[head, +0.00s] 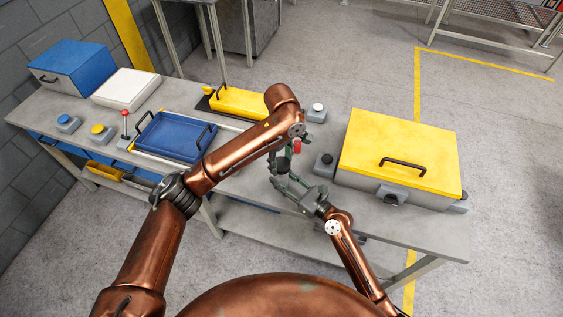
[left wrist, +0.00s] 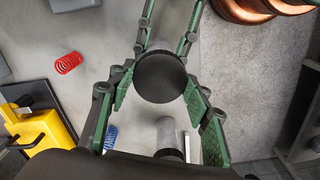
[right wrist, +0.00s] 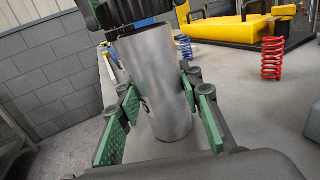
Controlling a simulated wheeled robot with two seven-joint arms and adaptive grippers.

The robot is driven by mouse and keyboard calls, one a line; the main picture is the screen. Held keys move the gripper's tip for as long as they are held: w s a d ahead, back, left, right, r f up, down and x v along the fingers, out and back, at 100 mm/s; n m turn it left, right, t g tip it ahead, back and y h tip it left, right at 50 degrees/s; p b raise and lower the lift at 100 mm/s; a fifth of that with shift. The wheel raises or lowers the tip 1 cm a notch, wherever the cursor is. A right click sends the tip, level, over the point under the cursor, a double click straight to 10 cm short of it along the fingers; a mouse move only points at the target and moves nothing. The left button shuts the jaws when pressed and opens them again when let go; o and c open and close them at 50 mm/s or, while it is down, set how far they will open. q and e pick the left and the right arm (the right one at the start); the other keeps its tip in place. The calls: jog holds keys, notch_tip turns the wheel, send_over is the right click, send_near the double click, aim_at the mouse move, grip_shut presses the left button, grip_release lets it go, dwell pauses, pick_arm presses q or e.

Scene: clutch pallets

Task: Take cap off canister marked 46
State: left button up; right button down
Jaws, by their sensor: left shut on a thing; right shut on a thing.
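A silver canister (right wrist: 157,85) stands upright between the green pads of my right gripper (right wrist: 163,118), which is shut on its body. In the head view, my left gripper (head: 283,158) is just above my right gripper (head: 281,176), and both largely hide the canister. No number can be read on the canister. Another grey cylinder (left wrist: 167,132) with a dark end shows below in the left wrist view.
A red spring (right wrist: 271,58) and a blue spring (right wrist: 184,48) stand on the bench nearby. A yellow-lidded box (head: 395,150) is to the right. A blue tray (head: 175,137) and a yellow block (head: 240,103) are to the left. The bench's front edge is close.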

aim_at(281, 163)
jog(key=shift+s+f, duration=0.1)
jog(key=shift+f, duration=0.35)
pick_arm(q)
jog(key=shift+r, duration=1.95)
pick_arm(e)
jog(key=c, duration=1.8)
grip_release()
pick_arm(q)
jog(key=shift+w, duration=0.1)
pick_arm(e)
jog(key=o, duration=0.3)
jog(key=shift+o, duration=1.2)
jog(key=shift+r, duration=0.3)
jog(key=shift+d, duration=0.1)
